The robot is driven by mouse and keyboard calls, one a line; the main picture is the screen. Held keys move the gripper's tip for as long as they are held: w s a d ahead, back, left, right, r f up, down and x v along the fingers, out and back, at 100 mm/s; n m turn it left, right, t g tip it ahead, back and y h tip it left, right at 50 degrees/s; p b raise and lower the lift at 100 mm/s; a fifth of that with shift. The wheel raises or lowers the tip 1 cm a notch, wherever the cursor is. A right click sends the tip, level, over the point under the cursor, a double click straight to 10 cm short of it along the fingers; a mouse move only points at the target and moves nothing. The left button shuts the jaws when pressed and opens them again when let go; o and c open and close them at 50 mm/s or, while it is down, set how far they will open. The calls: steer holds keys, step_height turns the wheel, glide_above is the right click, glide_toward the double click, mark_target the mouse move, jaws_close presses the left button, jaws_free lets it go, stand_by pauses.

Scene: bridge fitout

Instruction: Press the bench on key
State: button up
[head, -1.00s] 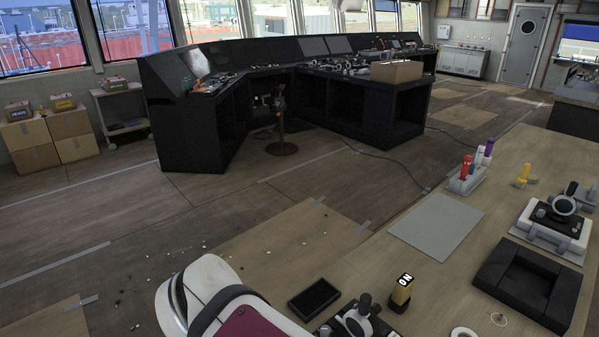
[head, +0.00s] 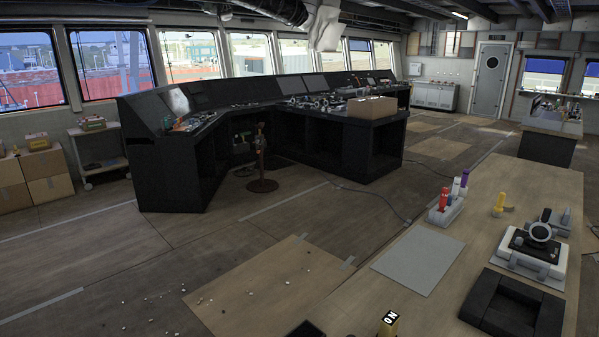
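The on key (head: 389,323) is at the bottom edge of the head view, on the wooden bench (head: 540,185). Its top is dark with white "ON" lettering, and its side is yellow. Its lower part is cut off by the frame edge. I cannot tell whether it is pressed. My gripper is not in view, so its place relative to the key does not show.
On the bench are a grey mat (head: 418,259), a rack (head: 440,212) of coloured markers, a yellow piece (head: 499,205), a lever unit (head: 535,245) and a black tray (head: 477,304). Bare wood lies between them. A black console (head: 180,165) stands beyond open floor.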

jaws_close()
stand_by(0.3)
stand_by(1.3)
